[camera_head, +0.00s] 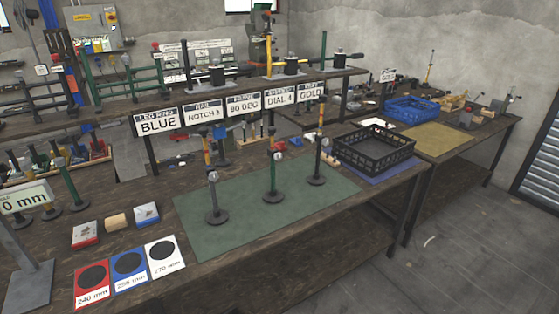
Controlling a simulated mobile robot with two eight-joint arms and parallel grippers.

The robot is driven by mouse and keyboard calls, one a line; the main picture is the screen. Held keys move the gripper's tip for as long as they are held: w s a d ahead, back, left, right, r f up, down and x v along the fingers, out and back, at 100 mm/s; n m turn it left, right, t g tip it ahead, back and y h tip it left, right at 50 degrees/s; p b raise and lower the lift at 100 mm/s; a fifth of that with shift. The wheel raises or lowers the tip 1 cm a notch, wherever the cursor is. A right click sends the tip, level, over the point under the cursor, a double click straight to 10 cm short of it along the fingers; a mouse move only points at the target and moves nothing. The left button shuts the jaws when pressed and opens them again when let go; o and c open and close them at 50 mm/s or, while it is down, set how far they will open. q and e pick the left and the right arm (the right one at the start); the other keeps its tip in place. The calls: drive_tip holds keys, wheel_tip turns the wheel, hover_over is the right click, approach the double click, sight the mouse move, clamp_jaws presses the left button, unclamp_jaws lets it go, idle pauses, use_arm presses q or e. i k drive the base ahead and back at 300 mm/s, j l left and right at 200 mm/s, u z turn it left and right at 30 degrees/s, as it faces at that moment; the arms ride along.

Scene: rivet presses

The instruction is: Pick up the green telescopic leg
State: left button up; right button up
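A green telescopic leg (273,175) stands upright on a round dark base on the green mat (240,239). Another green upright leg-like piece (70,184) stands on a dark base at the left of the table. Neither of my grippers shows in the head view.
A black crate (375,166) sits right of the mat, a blue crate (411,110) beyond. Cards marked 240 mm (91,283), 255 mm (128,271) and 270 mm (164,256) lie at the front left. A raised shelf with signs (242,102) runs behind. The mat's front is clear.

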sight(271, 197)
drive_tip(key=i+l+u, duration=0.45)
drive_tip(key=i+l, duration=0.35)
drive_tip(key=i+l+u, duration=0.25)
drive_tip(key=l, duration=0.3)
drive_tip(key=i, duration=0.05)
